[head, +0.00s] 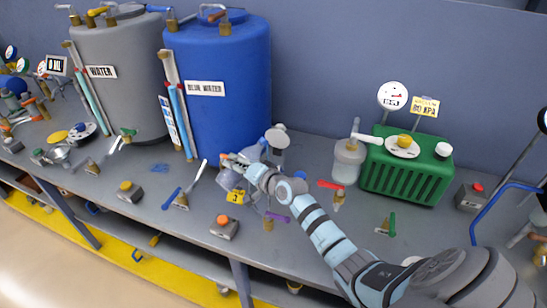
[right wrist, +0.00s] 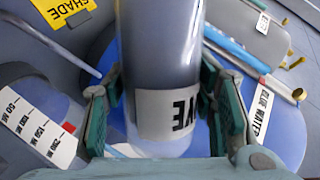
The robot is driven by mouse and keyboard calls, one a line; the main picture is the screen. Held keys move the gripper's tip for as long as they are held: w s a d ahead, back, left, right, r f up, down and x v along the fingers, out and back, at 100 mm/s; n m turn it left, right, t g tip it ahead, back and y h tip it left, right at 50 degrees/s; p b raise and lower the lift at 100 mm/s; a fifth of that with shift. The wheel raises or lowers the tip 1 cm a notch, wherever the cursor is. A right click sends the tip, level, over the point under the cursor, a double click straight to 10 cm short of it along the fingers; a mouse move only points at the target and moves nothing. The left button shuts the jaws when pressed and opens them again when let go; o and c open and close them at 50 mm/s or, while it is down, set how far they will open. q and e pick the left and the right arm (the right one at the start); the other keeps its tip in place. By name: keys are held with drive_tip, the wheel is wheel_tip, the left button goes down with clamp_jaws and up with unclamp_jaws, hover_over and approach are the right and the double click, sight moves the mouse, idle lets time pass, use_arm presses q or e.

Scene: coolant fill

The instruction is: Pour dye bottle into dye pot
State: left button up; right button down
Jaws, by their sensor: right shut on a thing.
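My right gripper (head: 250,168) is over the bench in front of the blue tank. In the right wrist view its two green-padded fingers (right wrist: 168,105) close on either side of the dye bottle (right wrist: 160,60). The bottle is a grey see-through cylinder with a white label whose letters read upside down there; its mouth is not visible. In the head view the gripper largely hides the bottle. A grey rounded vessel (head: 229,180) with a yellow tag sits just left of the gripper; it may be the dye pot, and its inside is hidden. My left gripper is not in view.
The blue water tank (head: 225,110) and grey water tank (head: 115,85) stand behind. A green radiator-like unit (head: 408,172) and a clear jar (head: 347,163) stand to the right. Small valves and block-mounted buttons (head: 225,226) dot the grey bench, whose front edge is near.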

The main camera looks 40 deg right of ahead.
drive_tip(key=shift+a+f+b, duration=0.1)
drive_tip(key=shift+f+b, duration=0.05)
drive_tip(key=shift+b, duration=0.15)
idle(0.4)
drive_tip(key=shift+a+m+y, duration=0.1)
drive_tip(key=shift+m+y, duration=0.2)
drive_tip(key=shift+m, duration=0.2)
idle(1.8)
